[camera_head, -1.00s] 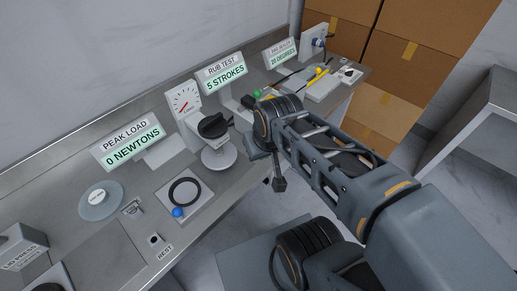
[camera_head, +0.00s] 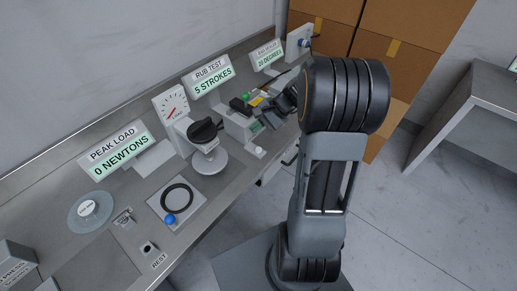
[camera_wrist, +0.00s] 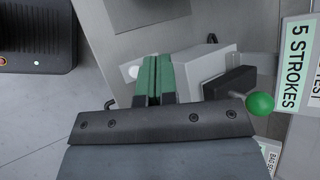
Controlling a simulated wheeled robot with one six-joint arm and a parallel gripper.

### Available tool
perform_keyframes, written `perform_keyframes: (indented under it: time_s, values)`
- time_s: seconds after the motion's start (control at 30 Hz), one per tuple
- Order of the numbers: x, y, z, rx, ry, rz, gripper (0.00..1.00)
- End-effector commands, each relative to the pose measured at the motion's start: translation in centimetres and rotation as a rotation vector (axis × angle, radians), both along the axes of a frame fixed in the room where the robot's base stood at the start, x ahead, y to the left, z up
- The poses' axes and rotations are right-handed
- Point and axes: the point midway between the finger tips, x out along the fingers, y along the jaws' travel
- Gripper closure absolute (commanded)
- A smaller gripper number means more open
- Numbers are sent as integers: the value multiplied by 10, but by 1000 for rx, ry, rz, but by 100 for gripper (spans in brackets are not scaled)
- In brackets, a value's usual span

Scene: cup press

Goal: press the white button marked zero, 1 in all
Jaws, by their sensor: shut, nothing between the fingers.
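A small white round button (camera_head: 257,151) sits at the bench's front edge, in front of the light box under the "5 STROKES" display. It also shows in the wrist view (camera_wrist: 131,71), just left of my fingertips. No mark on it can be read. My gripper (camera_wrist: 155,78) has green fingertips pressed together with nothing between them. In the wrist view the fingertips are close beside the button and partly overlap the box (camera_wrist: 205,65). I cannot tell whether they touch anything. In the head view my arm hides part of the gripper.
A lever with a green ball (camera_wrist: 261,103) stands right of my fingers. The "5 STROKES" display (camera_head: 212,80) is behind. A blue ball (camera_head: 170,219) lies by a black ring (camera_head: 177,198). Boxes (camera_head: 390,40) stand behind.

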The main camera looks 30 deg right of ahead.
Motion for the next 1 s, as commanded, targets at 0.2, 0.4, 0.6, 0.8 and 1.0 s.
perform_keyframes:
  time_s: [0.2, 0.4, 0.6, 0.8, 1.0]
  values:
    - [11, -15, -9, 74, 15, -79, 100]
    - [11, -15, -9, 76, 15, -81, 100]
    - [11, -14, -10, 75, 15, -79, 100]
    - [11, -14, -18, 75, 16, -79, 100]
    - [10, -14, -36, 75, 16, -79, 100]
